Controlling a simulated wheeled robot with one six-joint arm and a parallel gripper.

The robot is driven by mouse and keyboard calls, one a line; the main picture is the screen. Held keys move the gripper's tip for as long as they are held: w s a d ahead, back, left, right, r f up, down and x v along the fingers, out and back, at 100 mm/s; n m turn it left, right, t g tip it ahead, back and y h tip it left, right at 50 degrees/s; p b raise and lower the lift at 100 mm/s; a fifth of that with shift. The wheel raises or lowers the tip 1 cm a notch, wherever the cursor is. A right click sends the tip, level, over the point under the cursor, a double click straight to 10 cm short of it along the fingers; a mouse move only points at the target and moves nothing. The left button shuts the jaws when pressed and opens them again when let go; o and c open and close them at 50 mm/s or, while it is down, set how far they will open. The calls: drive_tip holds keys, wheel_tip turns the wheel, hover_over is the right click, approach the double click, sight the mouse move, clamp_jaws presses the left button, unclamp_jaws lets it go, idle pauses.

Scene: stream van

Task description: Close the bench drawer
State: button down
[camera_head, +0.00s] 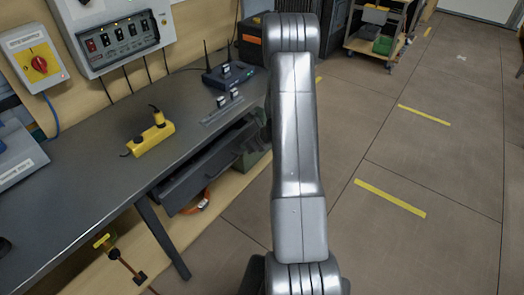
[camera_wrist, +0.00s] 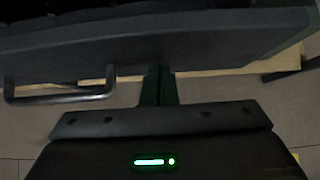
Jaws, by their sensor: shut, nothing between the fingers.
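The bench drawer (camera_head: 205,168) is a dark grey drawer under the bench top. It stands out from beneath the bench's right-hand edge in the head view. In the wrist view its broad dark front (camera_wrist: 225,48) spans the top of the picture, with a bar handle (camera_wrist: 60,98) at the left. My gripper (camera_wrist: 158,75) is shut and empty. Its fingertips are at the drawer front, right of the handle; I cannot tell whether they touch it. In the head view my arm hides most of the gripper and the drawer's far end.
The grey bench top (camera_head: 90,195) holds a yellow box (camera_head: 150,140) and a dark router (camera_head: 228,75). A bench leg (camera_head: 163,237) stands near the drawer. An orange cable coil (camera_head: 198,203) lies below. A cart (camera_head: 375,35) stands at the back. The floor at right is clear.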

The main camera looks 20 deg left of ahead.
sight(241, 136)
drive_tip(key=a, duration=0.1)
drive_tip(key=w+a, duration=0.1)
drive_tip(key=a, duration=0.2)
drive_tip(key=shift+w+p, duration=0.25)
drive_tip(key=shift+p, duration=0.1)
drive_tip(key=shift+w+a+r, duration=0.1)
drive_tip(key=shift+a, duration=0.1)
drive_tip(key=shift+a+r, duration=0.1)
